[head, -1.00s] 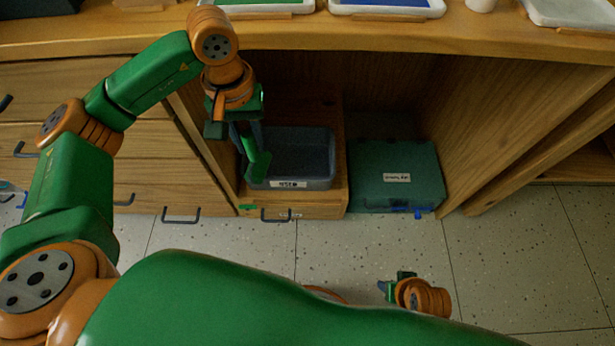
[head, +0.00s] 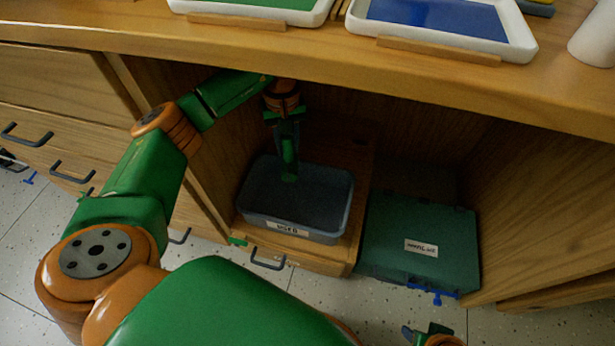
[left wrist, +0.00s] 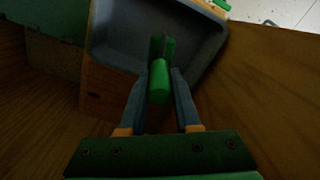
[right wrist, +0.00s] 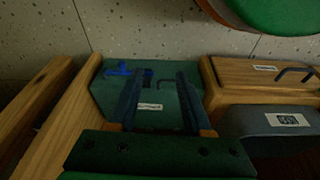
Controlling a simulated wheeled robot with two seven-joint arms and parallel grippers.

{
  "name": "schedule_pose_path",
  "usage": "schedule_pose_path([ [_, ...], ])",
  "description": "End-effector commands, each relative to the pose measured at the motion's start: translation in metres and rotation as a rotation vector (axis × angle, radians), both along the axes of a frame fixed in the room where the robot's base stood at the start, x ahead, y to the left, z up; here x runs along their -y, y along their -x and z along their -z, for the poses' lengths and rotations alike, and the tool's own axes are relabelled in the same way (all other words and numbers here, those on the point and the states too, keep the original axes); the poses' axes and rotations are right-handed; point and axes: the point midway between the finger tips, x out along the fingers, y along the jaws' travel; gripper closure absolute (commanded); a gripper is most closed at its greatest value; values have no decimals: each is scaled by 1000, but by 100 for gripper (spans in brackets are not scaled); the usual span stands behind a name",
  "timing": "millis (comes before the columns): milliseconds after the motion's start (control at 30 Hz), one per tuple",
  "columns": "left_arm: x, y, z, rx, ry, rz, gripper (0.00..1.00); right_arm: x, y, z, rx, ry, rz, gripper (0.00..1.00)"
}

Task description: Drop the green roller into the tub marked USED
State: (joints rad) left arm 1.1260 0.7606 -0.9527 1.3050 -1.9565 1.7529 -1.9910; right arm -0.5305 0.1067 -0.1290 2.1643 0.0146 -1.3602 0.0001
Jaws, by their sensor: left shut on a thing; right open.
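The USED tub (head: 340,215) is a grey open tub with a white label, on a low wooden drawer unit under the counter. My left gripper (head: 287,135) is over the back part of the tub, shut on the green roller (head: 289,160), which hangs down toward the tub's inside. In the left wrist view the green roller (left wrist: 160,82) sits between the fingers, with the tub (left wrist: 125,50) beyond it. I cannot tell whether the roller touches the tub floor. My right gripper (right wrist: 160,100) is open and empty; the tub's labelled side (right wrist: 265,122) shows at right there.
A teal box (head: 390,240) with a label stands on the floor right of the drawer unit. The counter (head: 330,60) overhangs the tub and bears trays with green (head: 270,3) and blue (head: 440,14) sheets. Wooden side panels close in the bay.

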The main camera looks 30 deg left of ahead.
Motion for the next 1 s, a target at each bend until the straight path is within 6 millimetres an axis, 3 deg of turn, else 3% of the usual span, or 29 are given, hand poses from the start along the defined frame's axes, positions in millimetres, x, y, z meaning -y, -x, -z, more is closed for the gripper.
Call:
schedule_pose_path([
  [167,-4,-2,11,-1,-3,-18,100,-1,-1,-9,17,-4,0,50],
  [333,-3,-1,29,-1,-4,-17,100,-1,3,-40,60,-11,-4,50],
  [667,-3,-1,34,-1,-2,-16,100,-17,-63,-68,394,-67,-25,50],
  [1000,-3,-1,45,-1,-2,-16,100,-34,-115,-115,739,-129,-46,50],
])
